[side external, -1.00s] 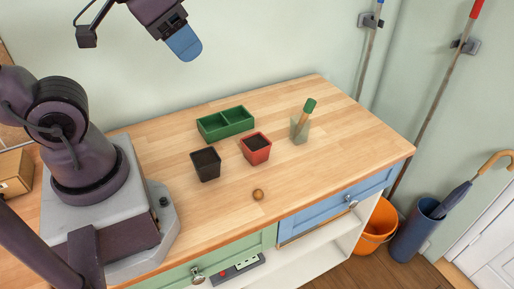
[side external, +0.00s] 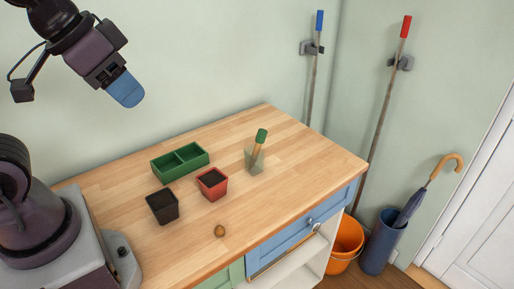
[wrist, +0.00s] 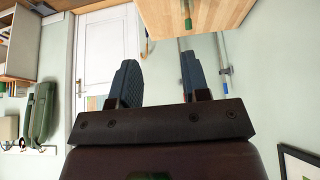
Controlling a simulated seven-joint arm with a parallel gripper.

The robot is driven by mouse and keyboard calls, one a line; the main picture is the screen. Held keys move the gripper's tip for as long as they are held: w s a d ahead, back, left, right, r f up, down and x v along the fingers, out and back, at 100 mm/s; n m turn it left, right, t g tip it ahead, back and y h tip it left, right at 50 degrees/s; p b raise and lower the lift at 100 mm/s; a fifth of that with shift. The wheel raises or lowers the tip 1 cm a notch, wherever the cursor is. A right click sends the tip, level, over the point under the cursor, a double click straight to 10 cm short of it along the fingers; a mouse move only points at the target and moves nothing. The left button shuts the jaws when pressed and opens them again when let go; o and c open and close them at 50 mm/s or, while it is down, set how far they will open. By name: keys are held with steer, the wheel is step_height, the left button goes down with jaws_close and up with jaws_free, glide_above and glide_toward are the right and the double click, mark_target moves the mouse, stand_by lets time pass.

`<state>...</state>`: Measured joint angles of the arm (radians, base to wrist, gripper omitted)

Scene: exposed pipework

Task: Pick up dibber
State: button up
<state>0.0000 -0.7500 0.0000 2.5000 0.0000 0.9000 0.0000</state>
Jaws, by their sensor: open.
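The likely dibber is a wooden tool with a green top (side external: 260,141). It leans to the right in a clear holder (side external: 253,161) on the worktop, with its lower part inside the holder. My gripper (side external: 127,92), with blue fingers, is high above the worktop, up and left of the tool and well apart from it. In the wrist view my gripper (wrist: 158,78) shows two spread dark-blue fingers with nothing between them.
On the wooden worktop (side external: 290,165) are a green two-part tray (side external: 180,161), a black pot (side external: 162,206), a red pot (side external: 212,184) and a small brown round thing (side external: 219,231). The right part is clear. An orange bucket (side external: 345,245) stands on the floor.

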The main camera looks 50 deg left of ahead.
steer(key=shift+o, duration=0.2)
steer(key=shift+o, duration=1.2)
